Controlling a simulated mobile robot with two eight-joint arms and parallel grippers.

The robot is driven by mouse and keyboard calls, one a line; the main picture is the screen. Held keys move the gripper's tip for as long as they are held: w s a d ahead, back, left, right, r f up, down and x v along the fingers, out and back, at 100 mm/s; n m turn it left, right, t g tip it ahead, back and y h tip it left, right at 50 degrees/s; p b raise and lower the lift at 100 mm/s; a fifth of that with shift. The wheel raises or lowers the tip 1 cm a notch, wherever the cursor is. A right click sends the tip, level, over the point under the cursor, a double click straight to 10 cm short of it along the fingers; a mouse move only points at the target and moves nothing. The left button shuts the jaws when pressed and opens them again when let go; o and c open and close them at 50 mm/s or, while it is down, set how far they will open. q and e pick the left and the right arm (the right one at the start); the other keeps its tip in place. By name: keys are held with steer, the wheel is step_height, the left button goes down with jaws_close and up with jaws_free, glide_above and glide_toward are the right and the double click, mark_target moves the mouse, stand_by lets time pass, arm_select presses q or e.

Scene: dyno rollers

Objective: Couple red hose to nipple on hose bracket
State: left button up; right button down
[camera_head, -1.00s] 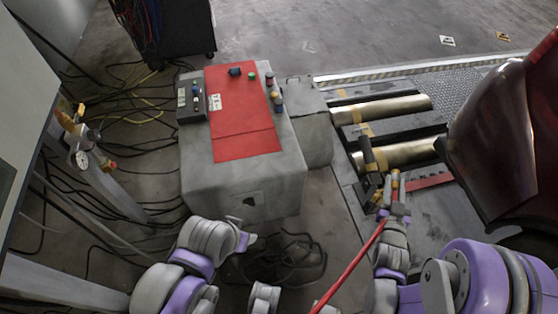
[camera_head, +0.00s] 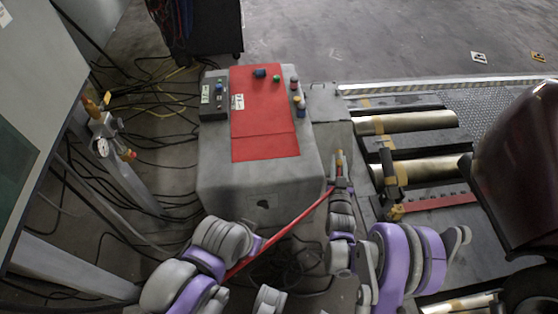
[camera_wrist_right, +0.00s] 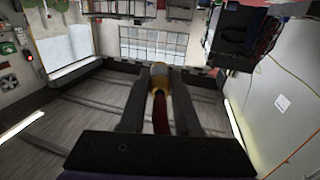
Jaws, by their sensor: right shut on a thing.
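My right gripper (camera_head: 340,178) is shut on the metal coupling end of the red hose (camera_head: 293,222), held upright beside the grey cabinet's right side. The right wrist view shows the brass-coloured coupling (camera_wrist_right: 158,76) between the two fingers, with red hose (camera_wrist_right: 160,112) behind it. The hose runs down and left, passing behind my left arm. My left gripper (camera_head: 258,244) is low at centre left; its jaws are not clear. A post at the left carries a gauge (camera_head: 101,147) and brass fittings (camera_head: 94,108), with an orange-red end piece (camera_head: 127,155). I cannot make out which part is the nipple.
The grey cabinet (camera_head: 225,180) with a red top panel (camera_head: 262,120) stands between the post and my right gripper. Metal rollers (camera_head: 405,122) and a black-handled part (camera_head: 388,168) lie to the right. A dark red car body (camera_head: 520,160) is far right. Black cables cover the left floor.

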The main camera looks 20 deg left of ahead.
steer(key=a+f+n+y, duration=0.15)
steer(key=a+f, duration=0.25)
steer(key=a, duration=0.6)
steer(key=n+g+y, duration=0.1)
steer(key=g+y, duration=0.1)
glide_above(278, 174)
step_height(278, 174, down, 4)
steer(key=shift+y, duration=0.25)
steer(key=shift+a+f+b, duration=0.1)
steer(key=shift+f+b, duration=1.45)
steer(key=shift+f, duration=1.35)
steer(key=shift+f+b, duration=0.5)
steer(key=shift+f, duration=0.15)
steer(key=c, duration=0.5)
jaws_free()
steer(key=shift+c, duration=0.2)
